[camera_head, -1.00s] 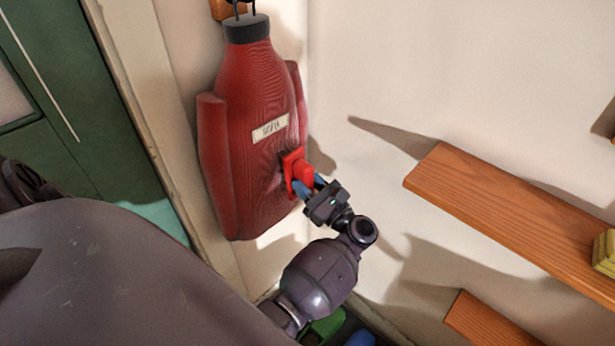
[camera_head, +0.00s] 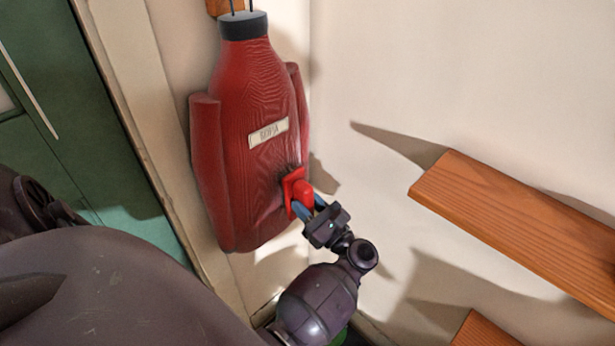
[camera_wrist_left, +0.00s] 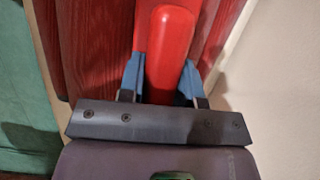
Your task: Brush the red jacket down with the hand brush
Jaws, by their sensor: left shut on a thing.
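The red jacket (camera_head: 245,165) hangs on the wall from a hook at the upper left. It has a dark collar band and a pale name label. My left gripper (camera_head: 314,209) is shut on the red hand brush (camera_head: 295,187) by its handle. The brush is at the lower right of the jacket front, and its dark bristles seem to touch the cloth. In the left wrist view the red handle (camera_wrist_left: 170,50) stands between the two blue fingers, with the jacket (camera_wrist_left: 85,40) behind it. My right gripper is not in view.
A wooden shelf (camera_head: 520,225) juts from the wall at the right, with another plank (camera_head: 483,332) below it. A green door (camera_head: 60,120) and its pale frame stand left of the jacket. The wall between jacket and shelf is bare.

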